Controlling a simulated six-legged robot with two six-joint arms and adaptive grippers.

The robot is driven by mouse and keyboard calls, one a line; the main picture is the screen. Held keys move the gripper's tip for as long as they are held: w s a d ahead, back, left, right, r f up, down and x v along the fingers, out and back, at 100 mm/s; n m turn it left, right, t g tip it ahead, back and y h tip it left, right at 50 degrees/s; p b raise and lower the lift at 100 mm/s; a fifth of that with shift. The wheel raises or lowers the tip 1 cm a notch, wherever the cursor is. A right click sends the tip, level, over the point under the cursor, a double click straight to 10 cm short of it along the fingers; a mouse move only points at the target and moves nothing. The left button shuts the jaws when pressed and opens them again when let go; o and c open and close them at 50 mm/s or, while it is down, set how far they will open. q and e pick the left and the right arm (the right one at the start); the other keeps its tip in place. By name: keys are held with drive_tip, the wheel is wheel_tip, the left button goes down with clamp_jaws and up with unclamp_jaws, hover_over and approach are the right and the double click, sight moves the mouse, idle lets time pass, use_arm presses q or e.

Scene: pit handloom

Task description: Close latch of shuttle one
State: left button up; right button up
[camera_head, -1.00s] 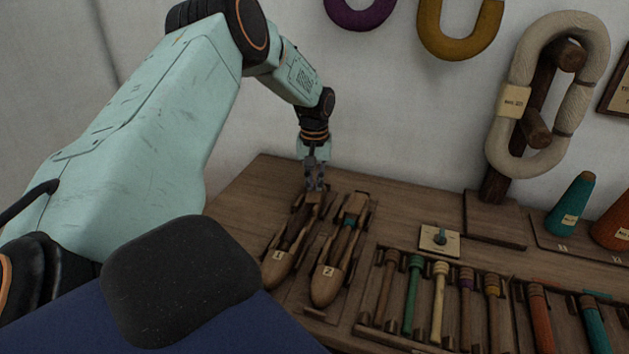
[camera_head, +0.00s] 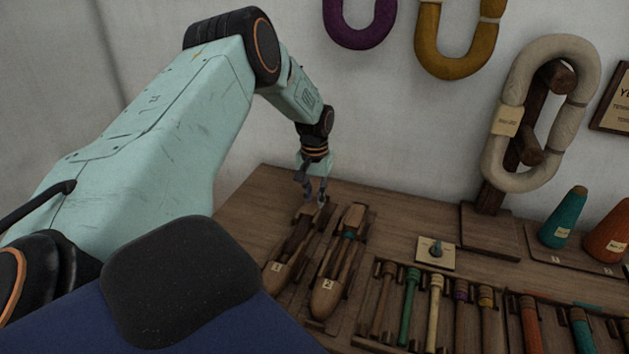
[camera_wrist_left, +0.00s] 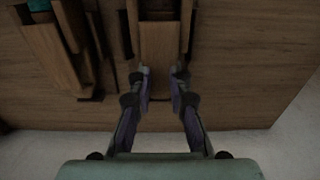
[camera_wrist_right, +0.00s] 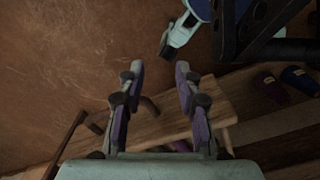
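Shuttle one (camera_head: 280,272) is a brown wooden boat-shaped shuttle with a "1" label, lying on the table left of shuttle two (camera_head: 326,292). My left gripper (camera_head: 315,197) is at the far end of shuttle one. In the left wrist view, my left gripper (camera_wrist_left: 161,74) is open. Its fingertips are on either side of the near end of a wooden block (camera_wrist_left: 160,42), which looks like the latch end of shuttle one. I cannot tell whether they touch it. My right gripper (camera_wrist_right: 158,72) is open and empty, away from the shuttles, and shows only in the right wrist view.
A rack of colored bobbins (camera_head: 434,310) stands right of the shuttles. A small plate with a peg (camera_head: 435,252) lies behind it. Cones (camera_head: 563,226) and a post with a cream yarn hank (camera_head: 507,155) stand at the back right. Bare table (camera_head: 250,210) is left of shuttle one.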

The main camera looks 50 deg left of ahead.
sight(315, 201)
use_arm(q)
drive_tip(key=shift+o, duration=0.9)
drive_tip(key=shift+r, duration=0.1)
wheel_tip(315, 201, up, 12)
idle(0.3)
